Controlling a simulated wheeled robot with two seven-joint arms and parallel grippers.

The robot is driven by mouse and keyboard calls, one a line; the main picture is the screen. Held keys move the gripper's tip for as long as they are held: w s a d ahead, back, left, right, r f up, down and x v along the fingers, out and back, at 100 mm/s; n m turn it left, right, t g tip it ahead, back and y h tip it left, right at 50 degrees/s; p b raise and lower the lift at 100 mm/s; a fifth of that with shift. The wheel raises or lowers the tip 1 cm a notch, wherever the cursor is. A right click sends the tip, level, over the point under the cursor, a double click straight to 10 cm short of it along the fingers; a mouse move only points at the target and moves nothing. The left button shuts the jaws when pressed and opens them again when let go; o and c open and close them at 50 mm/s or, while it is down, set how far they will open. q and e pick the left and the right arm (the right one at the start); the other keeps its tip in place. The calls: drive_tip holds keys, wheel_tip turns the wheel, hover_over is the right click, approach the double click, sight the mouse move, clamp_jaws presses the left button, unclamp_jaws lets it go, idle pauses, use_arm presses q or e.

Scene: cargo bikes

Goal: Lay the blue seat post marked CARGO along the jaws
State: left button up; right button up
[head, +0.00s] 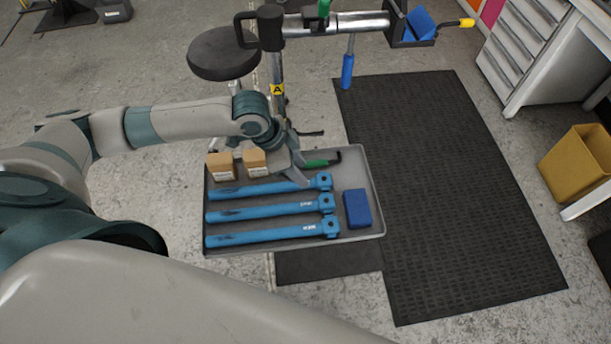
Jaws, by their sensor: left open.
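Three blue seat posts lie side by side in a grey tray (376,190): a far one (240,190), a middle one (262,210) and a near one (270,235). The middle and near posts carry small white lettering too small to read surely; any lettering on the far post is hidden or unreadable. My left gripper (298,178) is open, its fingers pointing down over the far post; I cannot tell whether they touch it. My right gripper is not in view.
The tray also holds two small cardboard boxes (254,163), a blue block (357,209) and a green-handled tool (322,162). A round black stool seat (224,54) stands behind. A black mat (450,190) lies clear at right, near a yellow bin (577,162) and drawers (520,50).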

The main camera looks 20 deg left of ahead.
use_arm(q)
drive_tip(key=v, duration=0.6)
drive_tip(key=shift+b, duration=0.3)
idle(0.4)
